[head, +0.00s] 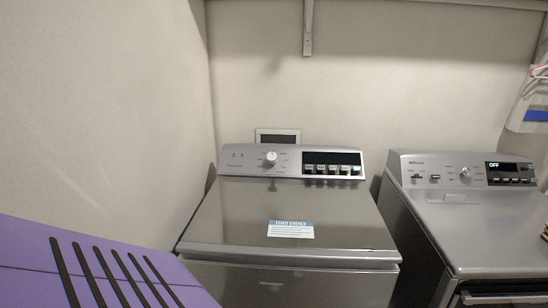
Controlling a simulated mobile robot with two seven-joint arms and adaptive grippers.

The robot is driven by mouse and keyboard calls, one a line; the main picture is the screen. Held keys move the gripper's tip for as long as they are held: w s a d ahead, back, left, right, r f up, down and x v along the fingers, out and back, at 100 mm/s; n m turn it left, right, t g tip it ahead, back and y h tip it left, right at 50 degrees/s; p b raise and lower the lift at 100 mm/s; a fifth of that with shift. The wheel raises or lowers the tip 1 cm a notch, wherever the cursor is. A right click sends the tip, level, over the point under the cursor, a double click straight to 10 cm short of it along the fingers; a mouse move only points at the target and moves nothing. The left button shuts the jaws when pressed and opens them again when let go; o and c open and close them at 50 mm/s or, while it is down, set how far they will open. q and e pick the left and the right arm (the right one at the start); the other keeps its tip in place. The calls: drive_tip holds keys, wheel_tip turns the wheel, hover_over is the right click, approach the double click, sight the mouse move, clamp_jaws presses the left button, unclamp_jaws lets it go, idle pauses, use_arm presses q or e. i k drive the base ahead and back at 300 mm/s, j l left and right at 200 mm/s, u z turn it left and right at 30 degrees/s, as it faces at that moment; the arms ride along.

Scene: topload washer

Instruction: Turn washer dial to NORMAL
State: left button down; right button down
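The washer (340,212) is a silver top-loader in the middle of the head view, with its lid closed. Its control panel stands along the back edge of the lid. The washer dial (271,157) is a round whitish knob on the left half of that panel. The small labels around the dial are too blurred to read, so its setting cannot be told. A dark display (332,158) with a row of buttons and one green-lit button (356,170) is right of the dial. Neither of my grippers is in view.
A second silver appliance (490,225) stands at the right, its display (510,168) reading OFF. A dark gap separates the two machines. A purple slotted surface (95,262) fills the lower left. A shelf bracket (308,30) is on the wall above. The space over the washer lid is clear.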

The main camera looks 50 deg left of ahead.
sight(272, 156)
drive_tip(key=u, duration=1.7)
